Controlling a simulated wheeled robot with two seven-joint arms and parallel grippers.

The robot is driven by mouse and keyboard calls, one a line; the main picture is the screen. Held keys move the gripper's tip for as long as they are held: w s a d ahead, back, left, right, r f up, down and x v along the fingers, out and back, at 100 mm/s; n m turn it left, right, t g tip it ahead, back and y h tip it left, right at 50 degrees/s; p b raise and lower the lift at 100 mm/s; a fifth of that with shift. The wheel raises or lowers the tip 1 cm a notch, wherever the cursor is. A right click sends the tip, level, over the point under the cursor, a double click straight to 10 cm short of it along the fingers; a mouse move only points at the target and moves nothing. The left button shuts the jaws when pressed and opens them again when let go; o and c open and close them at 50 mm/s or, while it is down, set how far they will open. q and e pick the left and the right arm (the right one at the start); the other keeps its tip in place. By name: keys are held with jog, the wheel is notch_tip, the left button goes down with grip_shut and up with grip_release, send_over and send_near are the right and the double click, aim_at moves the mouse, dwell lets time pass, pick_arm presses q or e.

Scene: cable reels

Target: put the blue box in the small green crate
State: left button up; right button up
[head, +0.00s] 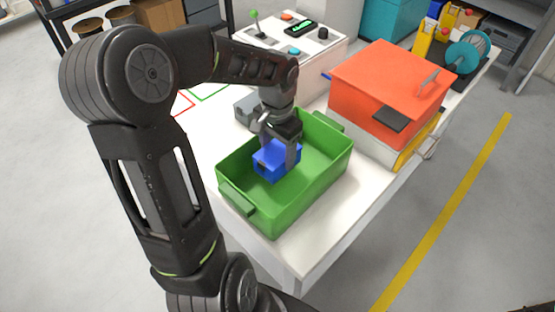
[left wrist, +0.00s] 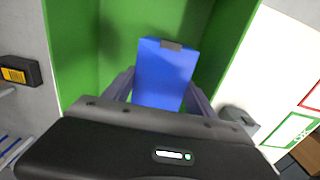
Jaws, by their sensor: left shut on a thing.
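The small green crate (head: 325,165) stands on the white table near its front edge. The blue box (head: 273,163) is held inside the crate's opening, toward its left side. My left gripper (head: 280,145) is shut on the blue box, with a finger on each side of it. In the left wrist view the blue box (left wrist: 162,75) sits between the fingers, with the green crate (left wrist: 75,50) walls around it. I cannot tell whether the box touches the crate floor. My right gripper is not in view.
A box with an orange lid (head: 390,85) stands right of the crate. A grey block (head: 247,108) lies behind the crate. A control panel (head: 290,38) is at the back, and a teal reel (head: 468,52) stands at the far right. The crate's right part is empty.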

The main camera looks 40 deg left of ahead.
aim_at(277, 153)
pick_arm(q)
jog(key=shift+f, duration=1.9)
jog(key=shift+f, duration=0.2)
jog(key=o, duration=1.5)
jog(key=shift+r, duration=0.2)
notch_tip(277, 153, up, 12)
jog(key=p, duration=0.9)
